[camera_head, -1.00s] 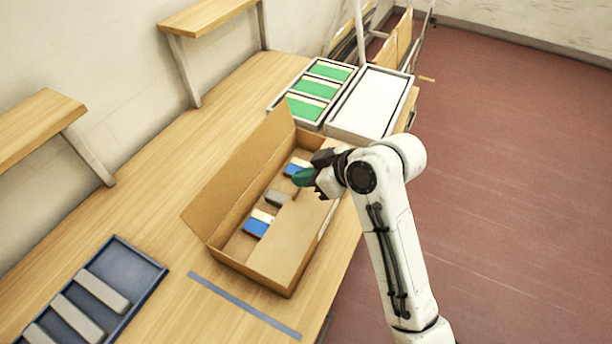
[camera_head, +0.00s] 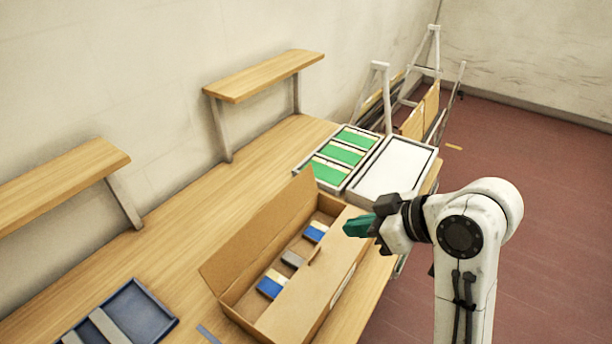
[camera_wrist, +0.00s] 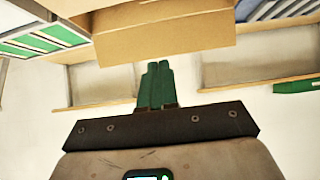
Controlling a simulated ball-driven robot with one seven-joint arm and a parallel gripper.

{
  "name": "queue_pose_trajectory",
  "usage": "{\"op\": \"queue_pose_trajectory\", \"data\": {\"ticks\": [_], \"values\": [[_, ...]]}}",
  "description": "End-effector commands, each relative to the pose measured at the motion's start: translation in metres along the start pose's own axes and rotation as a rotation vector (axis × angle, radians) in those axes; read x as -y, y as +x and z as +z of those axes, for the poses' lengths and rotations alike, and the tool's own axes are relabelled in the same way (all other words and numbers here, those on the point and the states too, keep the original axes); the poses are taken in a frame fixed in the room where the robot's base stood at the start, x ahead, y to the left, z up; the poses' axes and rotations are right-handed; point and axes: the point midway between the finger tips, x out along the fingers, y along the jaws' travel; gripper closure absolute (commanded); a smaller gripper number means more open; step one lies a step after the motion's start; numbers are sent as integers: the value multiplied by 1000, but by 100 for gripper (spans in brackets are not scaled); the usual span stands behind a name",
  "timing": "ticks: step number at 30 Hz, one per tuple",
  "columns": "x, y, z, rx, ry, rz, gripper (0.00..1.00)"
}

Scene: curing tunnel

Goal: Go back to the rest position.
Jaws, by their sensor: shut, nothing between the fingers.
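My gripper (camera_head: 358,226) has green fingers and hangs in the air at the right side of the open cardboard box, a little above it in the head view. It is shut and empty. In the wrist view its fingers (camera_wrist: 155,85) lie close together, with nothing between them. The cardboard box (camera_head: 318,293) stands on the wooden table. Inside it lie blue-and-cream blocks (camera_head: 271,286) and a grey block (camera_head: 292,259). Part of the box's inside is hidden by its flap. The box also shows at the top of the wrist view (camera_wrist: 165,35).
A tray with green panels (camera_head: 343,150) and a white-topped tray (camera_head: 394,172) stand behind the box. A blue tray with grey bars (camera_head: 148,312) is at the front left. Two wall shelves (camera_head: 265,76) overhang the table (camera_head: 175,235).

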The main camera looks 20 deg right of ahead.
Motion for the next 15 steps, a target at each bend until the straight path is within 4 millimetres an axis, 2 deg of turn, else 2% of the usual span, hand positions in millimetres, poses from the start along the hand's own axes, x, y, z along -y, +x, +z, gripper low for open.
{"op": "queue_pose_trajectory", "data": {"ticks": [4, 8, 11, 15], "values": [[0, 0, 1, 2, 3, 0, 100], [9, 13, 36, 68, 86, 7, 100], [22, 25, 88, 172, 206, 30, 100], [49, 31, 176, 359, 385, 98, 100]]}}
